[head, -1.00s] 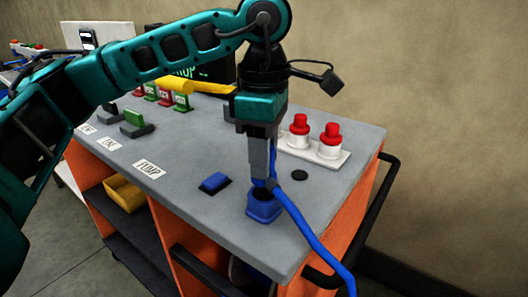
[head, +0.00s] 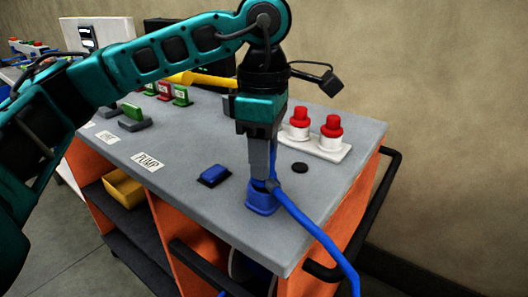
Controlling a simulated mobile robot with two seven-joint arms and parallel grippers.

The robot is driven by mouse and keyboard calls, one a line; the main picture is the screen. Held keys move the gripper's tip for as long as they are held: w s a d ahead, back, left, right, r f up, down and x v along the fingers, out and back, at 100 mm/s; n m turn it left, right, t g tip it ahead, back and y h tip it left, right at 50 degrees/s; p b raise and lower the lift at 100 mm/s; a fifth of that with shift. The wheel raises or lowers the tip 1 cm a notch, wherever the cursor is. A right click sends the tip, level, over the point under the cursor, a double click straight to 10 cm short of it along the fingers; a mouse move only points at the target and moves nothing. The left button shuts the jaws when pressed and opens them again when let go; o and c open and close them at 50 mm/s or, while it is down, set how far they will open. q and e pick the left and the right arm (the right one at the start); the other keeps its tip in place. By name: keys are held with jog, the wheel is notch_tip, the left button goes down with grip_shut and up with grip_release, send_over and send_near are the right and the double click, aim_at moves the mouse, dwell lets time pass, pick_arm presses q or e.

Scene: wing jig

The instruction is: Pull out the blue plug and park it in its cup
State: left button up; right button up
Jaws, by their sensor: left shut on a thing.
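My left gripper (head: 262,176) points down over the cart top and is shut on the blue plug (head: 271,184), which is mostly hidden by the fingers. A thick blue cable (head: 315,236) runs from the plug down over the cart's front right edge. The blue cup (head: 262,204) stands directly below, and the plug's lower end is at or inside its mouth; how deep I cannot tell. A blue socket block (head: 214,175) on a dark base sits to the left, with nothing plugged into it. My right gripper is not in view.
Two red-topped white buttons (head: 331,133) stand on a white plate right of my gripper. A small black disc (head: 300,168) lies nearby. Green and red blocks (head: 181,95) and a yellow piece (head: 190,78) are at the back left. A PUMP label (head: 148,162) lies left; a black handle (head: 372,220) lines the right.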

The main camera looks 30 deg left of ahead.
pick_arm(q)
jog(key=shift+f, duration=0.15)
jog(key=o, duration=1.1)
jog(key=shift+r, duration=0.35)
notch_tip(320, 180, up, 12)
jog(key=p, duration=0.3)
jog(key=shift+r, duration=0.1)
